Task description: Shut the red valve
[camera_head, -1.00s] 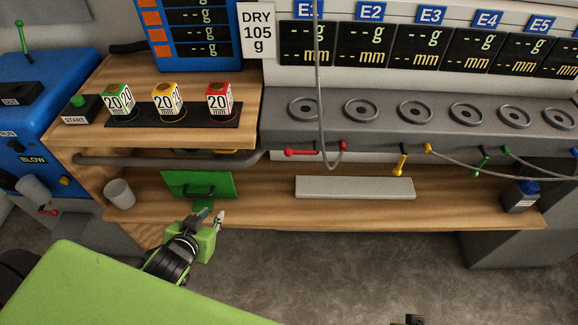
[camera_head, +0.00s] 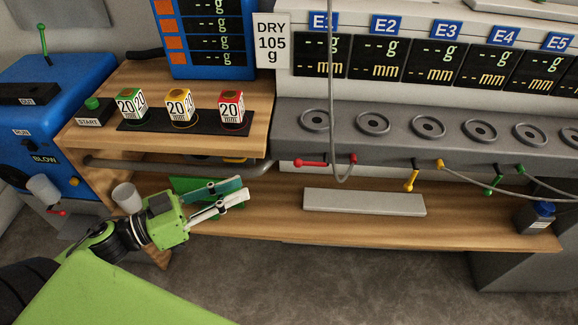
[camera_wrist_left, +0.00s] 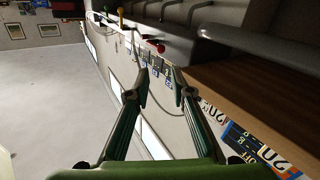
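The red valve's lever (camera_head: 312,163) lies roughly level under the front edge of the grey bench, its red knob at the left end. A second red end (camera_head: 353,159) sits at its right, beside a hanging grey hose. My left gripper (camera_head: 244,190) is open and empty, its fingers pointing right, short of the lever and apart from it. In the left wrist view, a red knob (camera_wrist_left: 155,46) shows just beyond the gap between the fingertips (camera_wrist_left: 160,64). My right gripper is not in view.
A yellow handle (camera_head: 411,180) and a green handle (camera_head: 493,185) hang farther right. A grey pipe (camera_head: 120,164) runs under the upper shelf. A pale block (camera_head: 365,203) lies on the lower shelf (camera_head: 460,232). A white cup (camera_head: 126,197) stands by my left arm.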

